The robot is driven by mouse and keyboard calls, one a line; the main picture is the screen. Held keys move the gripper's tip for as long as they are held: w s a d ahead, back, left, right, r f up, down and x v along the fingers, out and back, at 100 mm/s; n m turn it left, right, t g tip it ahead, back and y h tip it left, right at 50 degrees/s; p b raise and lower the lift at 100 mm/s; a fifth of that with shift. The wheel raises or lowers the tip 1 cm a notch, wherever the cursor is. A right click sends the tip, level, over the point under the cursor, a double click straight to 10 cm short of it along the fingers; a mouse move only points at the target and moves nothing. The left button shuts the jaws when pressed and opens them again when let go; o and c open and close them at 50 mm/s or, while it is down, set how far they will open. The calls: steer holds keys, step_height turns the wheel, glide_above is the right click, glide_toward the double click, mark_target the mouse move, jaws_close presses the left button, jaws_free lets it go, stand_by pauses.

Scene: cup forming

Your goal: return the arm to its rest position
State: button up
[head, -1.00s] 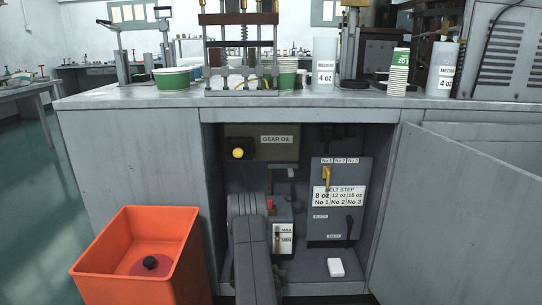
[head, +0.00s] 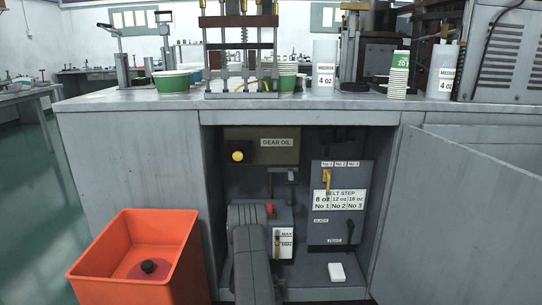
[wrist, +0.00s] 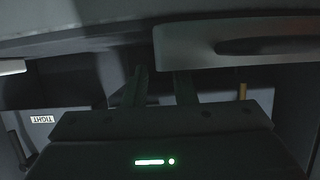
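My gripper (wrist: 162,88) shows in the wrist view. Its two dark fingers stand apart with a gap between them, and I see nothing held in the gap. The picture there is dim, and the fingertips lie close under a pale grey panel (wrist: 240,45). In the head view, my dark grey arm rises from the bottom middle into the open cabinet (head: 220,270). The gripper itself is hidden there behind the arm.
The cabinet holds a gear oil box (head: 262,146), a red-knobbed unit (head: 284,217) and a belt step panel (head: 336,205). A white block (head: 336,271) lies on its floor. An orange bin (head: 185,255) stands left, an open door (head: 460,210) right.

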steer(key=p+v, duration=0.5)
steer(key=v, duration=0.7)
steer(key=b+x, duration=0.1)
steer(key=x, duration=0.3)
steer(key=b+x, duration=0.2)
steer(key=x, duration=0.1)
steer(key=b+x, duration=0.1)
steer(key=x, duration=0.3)
steer(key=shift+w+f+b, duration=0.15)
steer(key=shift+f+b, duration=0.2)
steer(key=shift+f, duration=0.2)
step_height(320, 180, up, 4)
steer(key=p, duration=0.3)
steer(key=shift+w+r, duration=0.1)
steer(key=shift+r, duration=0.1)
steer(key=s+p, duration=0.4)
steer(key=s, duration=1.3)
steer(key=w+d+r+g+p, duration=0.1)
steer(key=r+g+p, duration=0.3)
steer(key=r+p, duration=0.6)
steer(key=w+d+r+g+p, duration=0.1)
steer(key=w+r+g+p, duration=0.2)
steer(key=r+p, duration=0.8)
steer(key=shift+d+r+g, duration=0.15)
steer(key=shift+r+g, duration=0.25)
steer(key=shift+r, duration=1.4)
steer(key=shift+w, duration=0.1)
